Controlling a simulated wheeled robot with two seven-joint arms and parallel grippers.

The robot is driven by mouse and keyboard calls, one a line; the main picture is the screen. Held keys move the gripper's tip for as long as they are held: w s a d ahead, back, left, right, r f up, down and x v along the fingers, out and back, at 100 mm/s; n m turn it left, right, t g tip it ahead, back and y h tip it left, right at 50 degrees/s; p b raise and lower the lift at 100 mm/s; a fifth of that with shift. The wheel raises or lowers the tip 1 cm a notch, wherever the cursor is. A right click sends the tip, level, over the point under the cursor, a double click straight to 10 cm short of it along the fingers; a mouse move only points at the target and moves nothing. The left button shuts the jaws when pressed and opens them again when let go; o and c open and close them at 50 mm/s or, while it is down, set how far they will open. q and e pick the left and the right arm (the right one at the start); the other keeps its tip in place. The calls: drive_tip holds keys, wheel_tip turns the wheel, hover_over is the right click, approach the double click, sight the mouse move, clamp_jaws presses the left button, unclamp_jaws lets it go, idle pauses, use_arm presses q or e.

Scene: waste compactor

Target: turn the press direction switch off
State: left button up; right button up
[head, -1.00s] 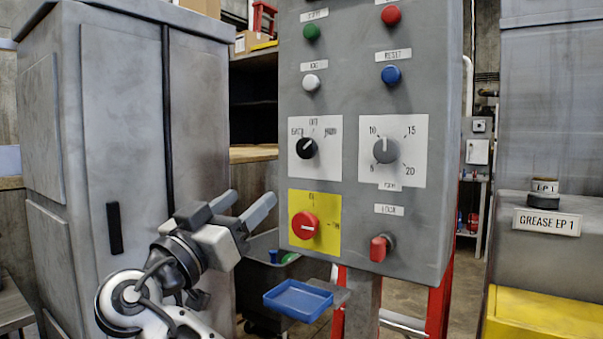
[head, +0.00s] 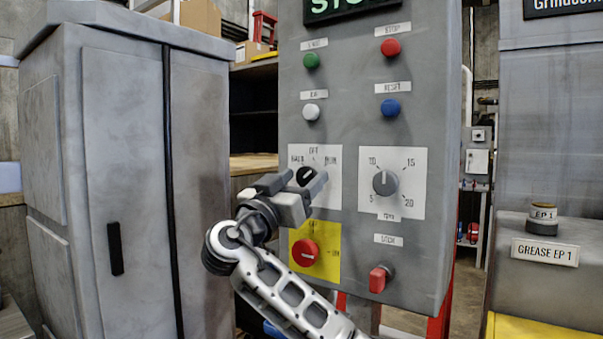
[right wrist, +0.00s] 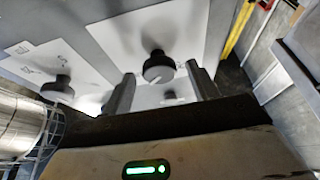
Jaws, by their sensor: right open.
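The press direction switch (head: 306,175) is a black rotary knob on a white plate on the grey control panel, partly hidden by my gripper. Its white mark seems to lean up and right; the plate's small lettering is hard to read. My right gripper (head: 301,183) is open, its two fingers reaching to the lower part of the plate, close to the knob. In the right wrist view a black knob (right wrist: 158,67) shows ahead, between the spread fingers (right wrist: 161,78); it appears to be this switch. Contact cannot be told. My left gripper is not in view.
Right of the switch is a grey numbered dial (head: 386,183). Below are a red knob on a yellow plate (head: 328,262) and a red selector (head: 379,280). Green, red, white and blue buttons sit above. A grey cabinet (head: 120,170) stands left.

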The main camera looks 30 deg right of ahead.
drive_tip(key=shift+w+d+r, duration=0.1)
drive_tip(key=shift+d, duration=0.15)
drive_tip(key=c, duration=1)
